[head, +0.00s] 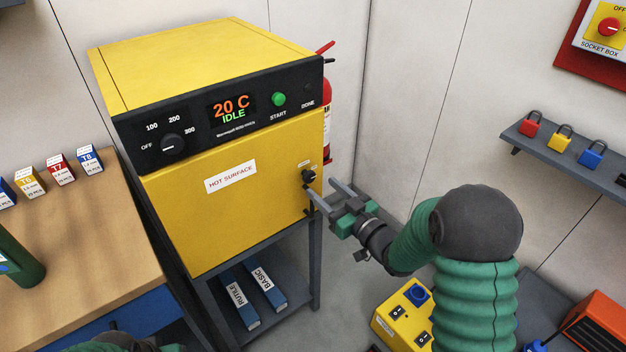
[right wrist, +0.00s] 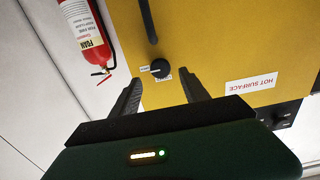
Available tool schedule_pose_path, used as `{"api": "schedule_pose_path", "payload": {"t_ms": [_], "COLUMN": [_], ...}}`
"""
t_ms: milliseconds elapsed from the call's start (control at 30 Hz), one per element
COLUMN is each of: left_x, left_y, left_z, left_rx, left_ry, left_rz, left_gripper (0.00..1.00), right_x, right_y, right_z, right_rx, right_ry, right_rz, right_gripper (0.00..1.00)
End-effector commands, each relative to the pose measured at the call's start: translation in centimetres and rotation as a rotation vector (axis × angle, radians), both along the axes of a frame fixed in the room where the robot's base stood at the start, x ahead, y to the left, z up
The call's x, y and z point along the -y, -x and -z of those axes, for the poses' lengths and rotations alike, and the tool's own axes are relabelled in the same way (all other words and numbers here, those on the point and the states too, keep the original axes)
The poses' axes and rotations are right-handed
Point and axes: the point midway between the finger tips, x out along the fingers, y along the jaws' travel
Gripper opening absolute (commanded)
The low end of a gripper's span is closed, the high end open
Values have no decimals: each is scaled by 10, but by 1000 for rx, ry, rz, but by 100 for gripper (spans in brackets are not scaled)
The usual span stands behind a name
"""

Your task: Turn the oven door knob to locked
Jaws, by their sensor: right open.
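The yellow oven (head: 225,150) stands on a dark stand, its door shut. The small black door knob (head: 308,176) is at the door's right edge, with small labels beside it too small to read. In the right wrist view the knob (right wrist: 160,68) lies ahead, between the lines of the two fingers, with a pale mark on its face. My right gripper (head: 322,188) is open and empty, just in front of and right of the knob; I see no contact. It also shows in the right wrist view (right wrist: 163,82). My left gripper is not in view.
A dark bar handle (right wrist: 150,22) is on the door near the knob. A red extinguisher (right wrist: 84,35) hangs beside the oven. A wooden bench (head: 75,235) is on the left, a yellow socket box (head: 405,310) below my right arm, a padlock shelf (head: 570,168) on the right wall.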

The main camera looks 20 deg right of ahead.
Motion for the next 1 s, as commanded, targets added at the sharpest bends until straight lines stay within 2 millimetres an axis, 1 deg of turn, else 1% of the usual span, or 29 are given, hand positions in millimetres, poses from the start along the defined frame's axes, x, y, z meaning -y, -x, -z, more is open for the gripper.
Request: {"api": "schedule_pose_path", "payload": {"t_ms": [33, 100, 233, 367, 567, 600, 1000], "left_x": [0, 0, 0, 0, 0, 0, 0], "left_y": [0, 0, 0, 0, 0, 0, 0], "left_z": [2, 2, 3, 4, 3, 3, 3], "left_rx": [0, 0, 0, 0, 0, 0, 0], "left_ry": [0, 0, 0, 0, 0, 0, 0], "left_rz": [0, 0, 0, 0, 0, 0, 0], "left_gripper": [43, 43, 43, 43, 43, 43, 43], "right_x": [-5, -11, -17, -19, -19, -19, -19], "right_y": [-12, -26, -45, -53, -53, -53, -53], "right_z": [1, 1, 0, 0, 0, 0, 0], "right_rx": [1, 2, 1, 0, 0, 0, -1], "right_ry": [1, 2, 1, 0, 0, 0, 1], "right_rz": [-3, -3, -1, 0, 0, 0, 1], "right_gripper": [53, 53, 53, 53, 53, 52, 0]}}
